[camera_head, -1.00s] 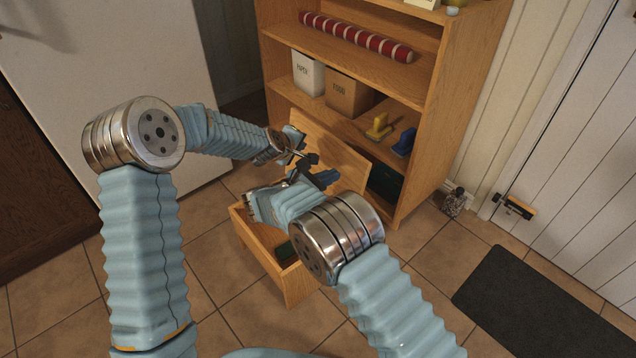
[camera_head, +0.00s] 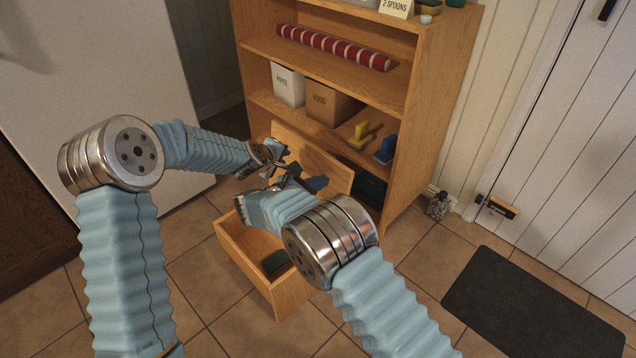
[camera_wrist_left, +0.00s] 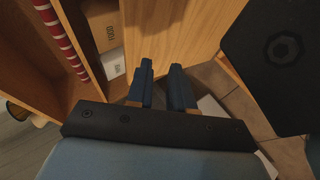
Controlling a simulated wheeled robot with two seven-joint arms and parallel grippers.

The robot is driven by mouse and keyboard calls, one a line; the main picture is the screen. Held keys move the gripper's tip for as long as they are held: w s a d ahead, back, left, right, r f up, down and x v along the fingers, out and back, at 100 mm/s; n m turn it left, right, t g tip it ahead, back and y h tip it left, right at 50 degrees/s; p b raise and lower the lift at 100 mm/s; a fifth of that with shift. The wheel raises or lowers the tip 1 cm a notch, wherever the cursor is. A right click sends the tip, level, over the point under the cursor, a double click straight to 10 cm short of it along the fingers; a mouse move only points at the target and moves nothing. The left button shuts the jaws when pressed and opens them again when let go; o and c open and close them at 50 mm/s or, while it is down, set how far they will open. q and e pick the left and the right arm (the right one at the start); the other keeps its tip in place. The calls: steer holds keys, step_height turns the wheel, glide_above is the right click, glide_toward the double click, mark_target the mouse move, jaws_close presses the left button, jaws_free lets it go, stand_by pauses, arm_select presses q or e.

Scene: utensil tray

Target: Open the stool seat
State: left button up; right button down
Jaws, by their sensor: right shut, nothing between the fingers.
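The stool is a wooden box (camera_head: 248,277) on the tiled floor, its inside open to view. Its seat, a wooden panel (camera_head: 325,171), stands raised and tilted at the back of the box. My left gripper (camera_head: 279,148) is at the seat's upper left part. In the left wrist view its two blue fingers (camera_wrist_left: 162,85) are a little apart, with the wooden panel (camera_wrist_left: 170,35) beyond them; contact cannot be told. My right gripper (camera_head: 315,184) is shut and empty in front of the seat, partly hidden by its own wrist.
A wooden shelf (camera_head: 435,110) stands right behind the stool, holding a white box (camera_head: 287,85), a brown food box (camera_head: 330,104) and a red striped roll (camera_head: 333,47). A green item (camera_head: 275,262) lies in the stool.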

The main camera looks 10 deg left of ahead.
arm_select(q)
steer(key=o, duration=0.4)
steer(key=shift+c, duration=0.2)
